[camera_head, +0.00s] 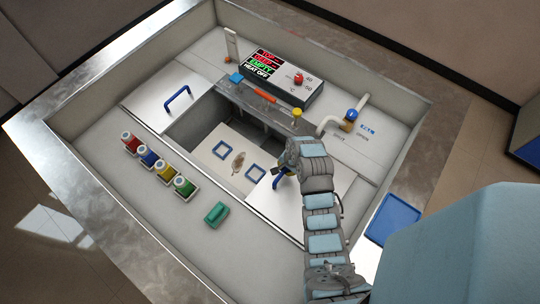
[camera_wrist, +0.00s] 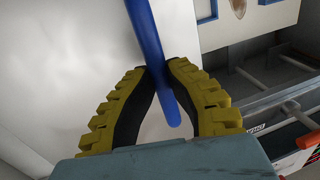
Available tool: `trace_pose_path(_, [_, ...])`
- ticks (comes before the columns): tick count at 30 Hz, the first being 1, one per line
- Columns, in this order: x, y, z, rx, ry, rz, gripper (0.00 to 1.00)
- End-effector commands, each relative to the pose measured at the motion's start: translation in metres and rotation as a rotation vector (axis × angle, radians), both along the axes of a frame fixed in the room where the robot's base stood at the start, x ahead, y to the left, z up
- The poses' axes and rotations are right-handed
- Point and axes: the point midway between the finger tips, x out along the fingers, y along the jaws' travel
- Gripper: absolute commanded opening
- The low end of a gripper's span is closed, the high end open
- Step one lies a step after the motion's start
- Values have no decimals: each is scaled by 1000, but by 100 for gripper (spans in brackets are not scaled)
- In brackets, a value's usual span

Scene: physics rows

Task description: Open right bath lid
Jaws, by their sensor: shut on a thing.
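The right bath lid (camera_head: 327,190) is a pale flat panel over the right part of the bath, with a blue bar handle (camera_head: 277,182). In the wrist view the lid (camera_wrist: 60,60) fills the left side, and its blue handle (camera_wrist: 146,35) runs between my fingers. My gripper (camera_head: 285,171) is at the handle, and its yellow-ridged fingers (camera_wrist: 165,68) are shut on it. The left bath lid (camera_head: 162,100) has a blue handle (camera_head: 178,95) and lies flat. My arm hides part of the right lid.
The middle opening shows a white panel (camera_head: 222,164) with blue squares. A control box (camera_head: 285,75) with a red-green display stands behind. Several coloured bottles (camera_head: 148,158) and a green block (camera_head: 216,214) are at the front left. A blue tray (camera_head: 393,219) lies right.

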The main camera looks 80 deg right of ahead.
Motion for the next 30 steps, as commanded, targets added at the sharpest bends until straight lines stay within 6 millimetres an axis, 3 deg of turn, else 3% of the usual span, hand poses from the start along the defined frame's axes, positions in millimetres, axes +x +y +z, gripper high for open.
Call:
trace_pose_path(1, [-12, 9, 0, 10, 6, -5, 0])
trace_pose_path(6, [-36, 24, -1, 8, 6, -4, 0])
trace_pose_path(12, [-52, 34, -2, 7, 5, -2, 0])
trace_pose_path(27, [-57, 37, -3, 6, 3, -1, 0])
trace_pose_path(28, [-57, 37, -4, 7, 4, -1, 21])
trace_pose_path(30, [-57, 37, -3, 6, 3, -1, 41])
